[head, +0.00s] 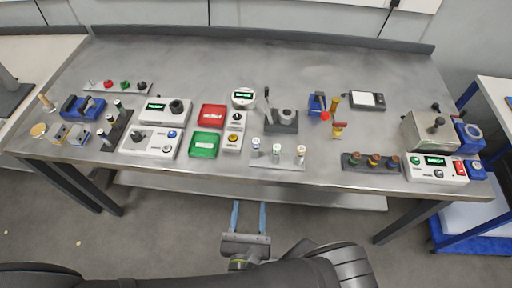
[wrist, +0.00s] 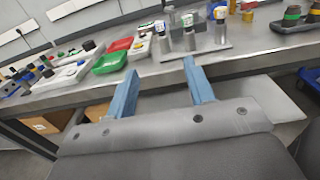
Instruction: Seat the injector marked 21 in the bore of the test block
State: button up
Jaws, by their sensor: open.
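My gripper (head: 249,210) is open and empty. It hangs in front of the bench's front edge, below the middle of the bench. Its two blue fingers also show in the wrist view (wrist: 160,78). Several small cylinders could be injectors: three pale-topped ones stand on a grey plate (head: 290,164) ahead of my gripper, and others stand in a dark rack (head: 121,128) at the left. No number 21 is readable on any of them. A dark block with a lever and round top (head: 284,125) stands behind the plate; I cannot tell whether it is the test block.
The metal bench (head: 340,62) holds a red tray (head: 212,116), a green tray (head: 205,144) and several control boxes. A dark holder with three coloured pieces (head: 370,163) stands at the right. The back of the bench is clear.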

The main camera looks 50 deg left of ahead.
jog(key=m+g+h, duration=1.2)
jog(key=m+h, duration=0.1)
jog(key=m, duration=1.5)
send_near(256, 141)
notch_tip(256, 141, down, 6)
jog(key=shift+s+a+r, duration=0.1)
jog(key=shift+s+r, duration=0.05)
jog(key=shift+w+f, duration=0.1)
jog(key=shift+f, duration=1.25)
jog(key=shift+w+f, duration=0.15)
jog(key=shift+f, duration=1.2)
